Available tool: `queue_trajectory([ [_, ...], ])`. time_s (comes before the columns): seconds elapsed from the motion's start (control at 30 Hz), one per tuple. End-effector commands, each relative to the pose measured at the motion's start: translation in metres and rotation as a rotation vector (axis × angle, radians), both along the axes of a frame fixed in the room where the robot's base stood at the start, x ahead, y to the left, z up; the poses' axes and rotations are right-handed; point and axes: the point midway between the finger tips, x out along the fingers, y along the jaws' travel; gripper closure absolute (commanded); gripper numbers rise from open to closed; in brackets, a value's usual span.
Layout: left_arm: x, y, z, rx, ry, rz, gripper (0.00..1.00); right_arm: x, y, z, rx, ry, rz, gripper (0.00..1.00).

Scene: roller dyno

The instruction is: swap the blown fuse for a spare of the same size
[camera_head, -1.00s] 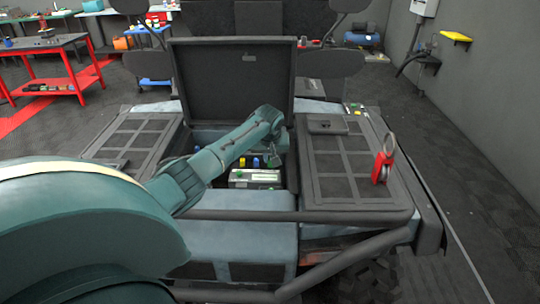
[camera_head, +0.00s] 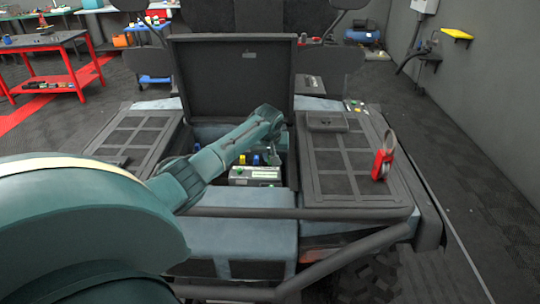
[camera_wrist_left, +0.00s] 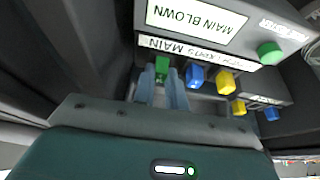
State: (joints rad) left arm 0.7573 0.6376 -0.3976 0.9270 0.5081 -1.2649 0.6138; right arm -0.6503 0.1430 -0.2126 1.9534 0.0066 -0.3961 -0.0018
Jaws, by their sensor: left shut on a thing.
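The fuse box (camera_head: 254,176) sits in the open bay in the head view. In the left wrist view its display panel (camera_wrist_left: 197,20) reads MAIN BLOWN, above a label strip that reads MAIN. My left gripper (camera_wrist_left: 163,88) is shut on a green fuse (camera_wrist_left: 162,66) at the box's face, below that strip. Whether the fuse is fully seated is not clear. A blue fuse (camera_wrist_left: 195,76) and a yellow fuse (camera_wrist_left: 225,83) stand to its right. Smaller yellow (camera_wrist_left: 239,107) and blue (camera_wrist_left: 271,114) pieces are further right. My right gripper is not in view.
A raised black lid (camera_head: 232,78) stands behind the bay. A red tag with a grey loop (camera_head: 382,164) is on the right panel (camera_head: 350,185). A tube frame (camera_head: 300,215) crosses the front. A green round piece (camera_wrist_left: 270,53) is on the box.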

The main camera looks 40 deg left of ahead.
Motion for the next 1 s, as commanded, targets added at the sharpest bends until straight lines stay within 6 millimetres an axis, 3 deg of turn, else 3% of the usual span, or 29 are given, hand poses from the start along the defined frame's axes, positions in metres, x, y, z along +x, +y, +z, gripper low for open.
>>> queue_trajectory([
  [0.27,0.0004,-0.0007,0.0002,-0.001,-0.001,0.001,1.00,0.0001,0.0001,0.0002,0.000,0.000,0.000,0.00],
  [0.3,0.0004,-0.0006,0.0002,-0.001,-0.001,0.000,0.86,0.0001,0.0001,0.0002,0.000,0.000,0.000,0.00],
  [0.6,0.0004,-0.0006,0.0003,0.000,0.000,0.000,0.62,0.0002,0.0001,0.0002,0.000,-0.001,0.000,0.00],
  [1.0,-0.0016,-0.0024,0.0074,0.000,-0.002,-0.002,0.61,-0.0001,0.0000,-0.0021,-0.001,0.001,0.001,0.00],
])
